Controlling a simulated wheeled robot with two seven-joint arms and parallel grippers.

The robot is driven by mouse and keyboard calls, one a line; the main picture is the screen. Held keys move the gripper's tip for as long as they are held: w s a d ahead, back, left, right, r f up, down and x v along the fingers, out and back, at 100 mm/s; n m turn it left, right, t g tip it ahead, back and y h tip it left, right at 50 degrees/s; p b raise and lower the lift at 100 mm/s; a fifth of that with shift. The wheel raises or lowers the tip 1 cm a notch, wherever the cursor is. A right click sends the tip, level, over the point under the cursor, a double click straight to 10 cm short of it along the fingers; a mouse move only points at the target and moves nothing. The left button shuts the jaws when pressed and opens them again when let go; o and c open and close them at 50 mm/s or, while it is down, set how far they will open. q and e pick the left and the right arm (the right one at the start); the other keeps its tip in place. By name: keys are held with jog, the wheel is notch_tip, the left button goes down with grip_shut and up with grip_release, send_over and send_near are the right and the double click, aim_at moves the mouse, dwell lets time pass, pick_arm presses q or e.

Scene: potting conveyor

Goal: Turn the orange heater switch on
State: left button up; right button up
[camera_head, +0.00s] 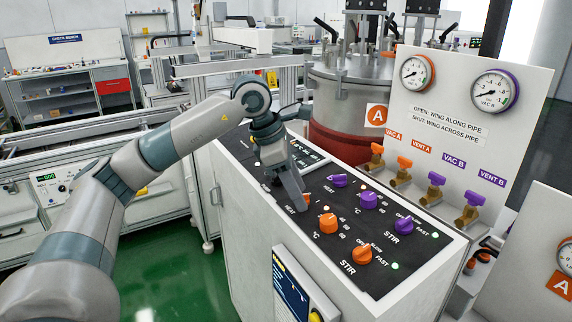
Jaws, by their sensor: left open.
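The control panel (386,277) is the black sloped top of a white cabinet. The orange heater switch (307,199) sits on its left part near a HEAT label, and only a small orange piece shows beside my gripper. My left gripper (297,205) comes down over the panel from the upper left, with its fingers at the orange heater switch. The gripper is open, but the gap between its fingers is hard to see. Whether it touches the switch cannot be told, and the switch's position is hidden. My right gripper is not in view.
An orange temperature knob (328,222) and an orange stir knob (362,254) are to the right of the fingers. A purple heater switch (339,181) and purple knobs (369,200) stand behind them. A steel vessel (352,95) and a gauge board (455,120) with valves stand behind the panel.

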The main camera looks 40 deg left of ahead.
pick_arm(q)
jog(key=shift+s+a+r, duration=0.15)
jog(key=shift+s+r, duration=0.05)
jog(key=shift+r, duration=0.45)
jog(key=b+v, duration=0.1)
jog(key=v, duration=1.5)
jog(key=shift+b, duration=0.4)
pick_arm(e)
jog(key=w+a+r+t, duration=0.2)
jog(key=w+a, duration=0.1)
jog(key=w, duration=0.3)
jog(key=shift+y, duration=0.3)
pick_arm(q)
jog(key=shift+f, duration=0.1)
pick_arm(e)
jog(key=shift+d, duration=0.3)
pick_arm(q)
jog(key=shift+s, duration=0.15)
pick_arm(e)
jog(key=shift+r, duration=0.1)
